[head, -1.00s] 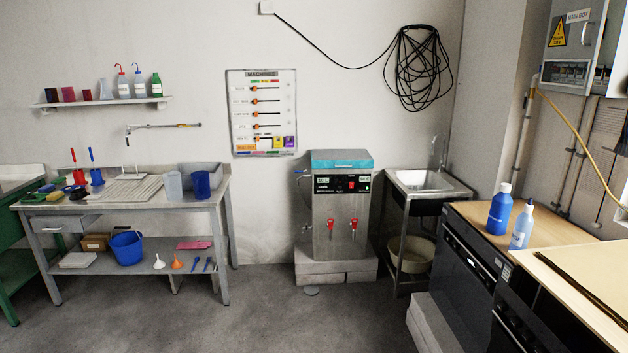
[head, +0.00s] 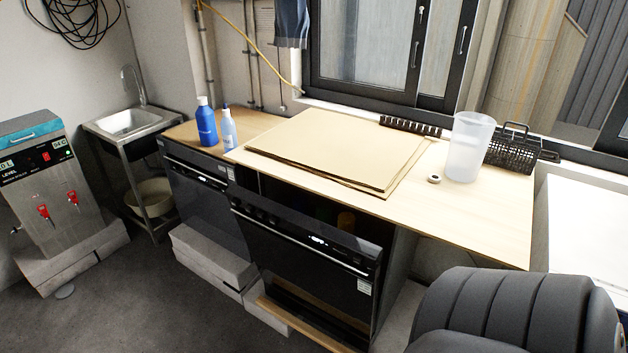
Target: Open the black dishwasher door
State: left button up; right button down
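Two black appliances stand side by side under the worktop. The left one (head: 205,205) has a dark, glossy front door with a control strip along its top, and its door looks shut. I cannot tell for certain which one is the dishwasher. Neither gripper is in view.
Blue bottles (head: 206,122), brown sheets (head: 335,145) and a clear bin (head: 469,147) stand on the worktop. Pale blocks (head: 212,258) lie below the left appliance. A dark grey ribbed shape (head: 515,310), like a chair back, fills the lower right.

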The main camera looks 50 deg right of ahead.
aim_at(309, 260)
jog(key=z, duration=1.4)
